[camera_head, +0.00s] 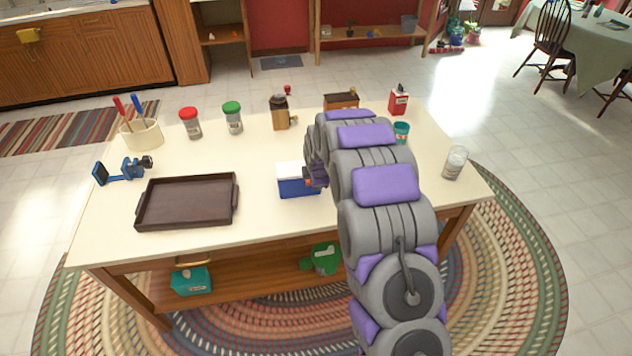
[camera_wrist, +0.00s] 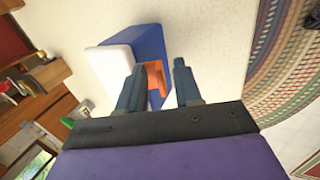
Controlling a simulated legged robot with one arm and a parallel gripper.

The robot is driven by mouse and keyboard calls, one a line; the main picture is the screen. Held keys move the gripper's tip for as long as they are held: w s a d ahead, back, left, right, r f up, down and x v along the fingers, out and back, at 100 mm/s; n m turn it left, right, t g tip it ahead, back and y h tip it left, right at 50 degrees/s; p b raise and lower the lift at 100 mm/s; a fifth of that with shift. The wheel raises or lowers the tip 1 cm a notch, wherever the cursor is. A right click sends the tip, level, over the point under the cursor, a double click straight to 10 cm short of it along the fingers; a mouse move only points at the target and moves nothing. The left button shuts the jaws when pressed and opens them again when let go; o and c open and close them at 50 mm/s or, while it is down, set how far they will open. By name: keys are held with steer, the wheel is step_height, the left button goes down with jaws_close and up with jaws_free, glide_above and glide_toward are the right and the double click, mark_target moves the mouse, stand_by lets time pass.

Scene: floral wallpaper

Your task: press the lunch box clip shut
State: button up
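The lunch box has a blue body (camera_head: 299,188) and a white lid (camera_head: 290,170). I cannot tell whether a finger touches the clip. In the head view my arm hides most of the gripper at the right end of the box.
A brown tray (camera_head: 188,203) lies left of the lunch box. A blue clamp-like object (camera_head: 124,171), a utensil crock (camera_head: 142,134), two shakers (camera_head: 191,124) (camera_head: 233,118) and a wooden grinder (camera_head: 280,113) stand around it. A glass jar (camera_head: 455,163) stands at the right. The table middle is clear.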

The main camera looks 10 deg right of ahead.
jaws_close()
stand_by(0.3)
steer(key=shift+f+t, duration=0.1)
steer(key=shift+t, duration=0.3)
steer(key=f+t, duration=0.1)
steer(key=t, duration=0.1)
steer(key=f+t+b, duration=0.1)
steer(key=t, duration=0.1)
steer(key=f+t, duration=0.1)
steer(key=t, duration=0.2)
steer(key=shift+s+f+b, duration=0.25)
steer(key=shift+s+b, duration=0.1)
steer(key=t, duration=0.1)
steer(key=f+t, duration=0.1)
steer(key=t, duration=0.1)
steer(key=shift+w+f, duration=0.1)
steer(key=shift+w, duration=0.15)
steer(key=shift+w+f+t, duration=0.1)
steer(key=shift+w+t, duration=0.05)
steer(key=shift+t, duration=0.45)
steer(key=shift+w+f+t, duration=0.1)
steer(key=shift+w+t, duration=0.05)
steer(key=shift+t, duration=0.45)
